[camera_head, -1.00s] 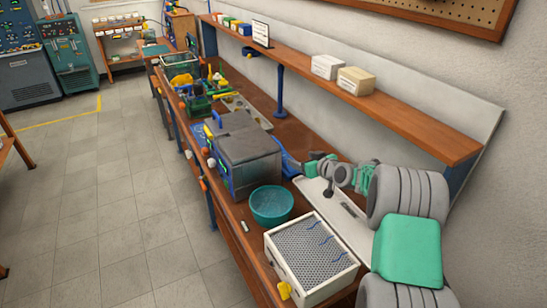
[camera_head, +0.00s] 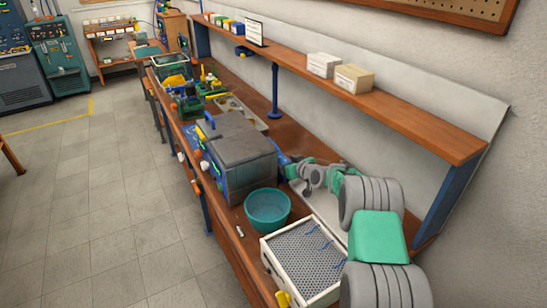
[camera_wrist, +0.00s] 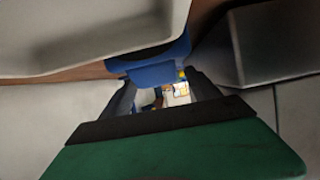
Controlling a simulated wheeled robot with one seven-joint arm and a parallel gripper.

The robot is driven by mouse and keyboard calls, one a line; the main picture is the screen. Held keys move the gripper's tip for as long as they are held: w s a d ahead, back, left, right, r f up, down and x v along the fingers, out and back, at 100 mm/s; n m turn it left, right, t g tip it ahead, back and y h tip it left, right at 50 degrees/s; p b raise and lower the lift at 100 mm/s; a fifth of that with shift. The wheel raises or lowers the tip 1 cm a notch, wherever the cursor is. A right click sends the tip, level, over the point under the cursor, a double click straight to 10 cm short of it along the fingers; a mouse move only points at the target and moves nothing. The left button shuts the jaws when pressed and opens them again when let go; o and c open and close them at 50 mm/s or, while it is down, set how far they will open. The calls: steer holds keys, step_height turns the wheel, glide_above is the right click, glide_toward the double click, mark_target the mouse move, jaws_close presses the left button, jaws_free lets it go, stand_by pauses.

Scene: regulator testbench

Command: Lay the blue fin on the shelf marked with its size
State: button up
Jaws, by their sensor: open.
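My gripper (camera_wrist: 163,98) is open, its dark fingers apart in the wrist view. A blue piece (camera_wrist: 150,72) lies just beyond the fingertips, under a pale tray-like edge; I cannot tell whether it is the blue fin. No contact with it is clear. In the head view the arm reaches over the bench behind the grey box, and the fingers are too small to make out. A blue shape shows there beside the arm's end. Thin blue strips (camera_head: 312,228) lie on a perforated white tray. No size mark is readable on the long wooden shelf (camera_head: 420,127).
The grey box (camera_head: 238,150) stands on the bench left of my arm. A teal bowl (camera_head: 267,210) and the white tray (camera_head: 300,262) are in front. White (camera_head: 323,64) and tan (camera_head: 354,78) boxes stand on the shelf. The floor at left is clear.

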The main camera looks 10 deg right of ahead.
steer(key=shift+c, duration=0.5)
jaws_close()
steer(key=shift+r, duration=0.1)
